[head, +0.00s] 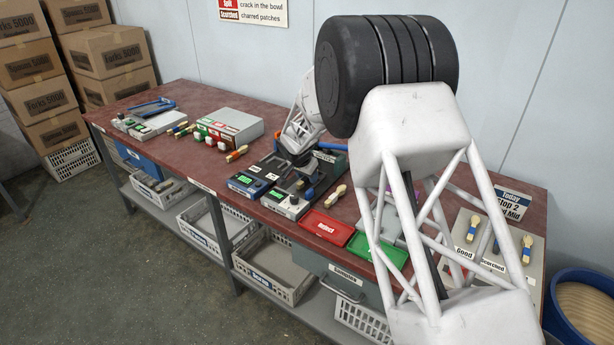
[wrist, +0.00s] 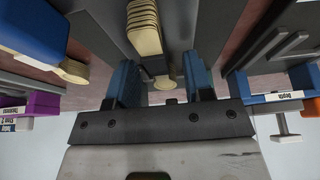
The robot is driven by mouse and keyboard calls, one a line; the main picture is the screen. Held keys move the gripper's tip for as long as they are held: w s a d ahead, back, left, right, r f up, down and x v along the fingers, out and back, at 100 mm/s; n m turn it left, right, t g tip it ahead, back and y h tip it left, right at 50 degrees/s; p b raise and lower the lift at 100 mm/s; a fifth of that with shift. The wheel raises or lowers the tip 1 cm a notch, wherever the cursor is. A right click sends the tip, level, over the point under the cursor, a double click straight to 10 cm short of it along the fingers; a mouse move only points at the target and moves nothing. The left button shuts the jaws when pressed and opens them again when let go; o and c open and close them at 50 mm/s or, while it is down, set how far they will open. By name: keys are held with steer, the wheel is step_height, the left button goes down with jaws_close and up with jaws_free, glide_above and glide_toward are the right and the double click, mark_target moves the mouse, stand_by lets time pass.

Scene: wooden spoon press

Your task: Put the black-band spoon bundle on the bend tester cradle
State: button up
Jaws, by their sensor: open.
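In the wrist view, the two blue fingers of my gripper (wrist: 160,88) are apart. Dark testers with small screens (head: 272,188) stand in front; I cannot tell which part is the cradle.
A red reject tray (head: 326,228) and a green tray (head: 378,250) lie near the front edge. A sample board (head: 480,250) with spoons is at the right. A grey box (head: 235,120) and other spoon bundles (head: 237,153) are at left. My arm hides part of the bench.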

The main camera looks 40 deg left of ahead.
steer(key=v, duration=1.2)
steer(key=shift+r, duration=0.1)
steer(key=shift+w, duration=0.1)
stand_by(0.8)
steer(key=w+d+r, duration=0.1)
steer(key=d+r, duration=0.5)
steer(key=d, duration=0.7)
steer(key=d+r, duration=0.7)
steer(key=d, duration=0.5)
steer(key=s+d+r, duration=0.2)
steer(key=d, duration=0.5)
steer(key=s+d+r+g, duration=0.1)
steer(key=s+d+r, duration=0.1)
steer(key=d, duration=0.5)
steer(key=s+d+r, duration=0.3)
steer(key=d, duration=0.5)
steer(key=s+d+r, duration=0.1)
steer(key=s+d, duration=1.4)
steer(key=d, duration=0.3)
steer(key=s+d+f, duration=0.2)
steer(key=s+d, duration=0.2)
steer(key=s, duration=0.4)
steer(key=s+d+f+g, duration=0.1)
steer(key=s+d, duration=0.3)
steer(key=s, duration=0.4)
steer(key=shift+s+d+f, duration=0.2)
steer(key=shift+f, duration=0.25)
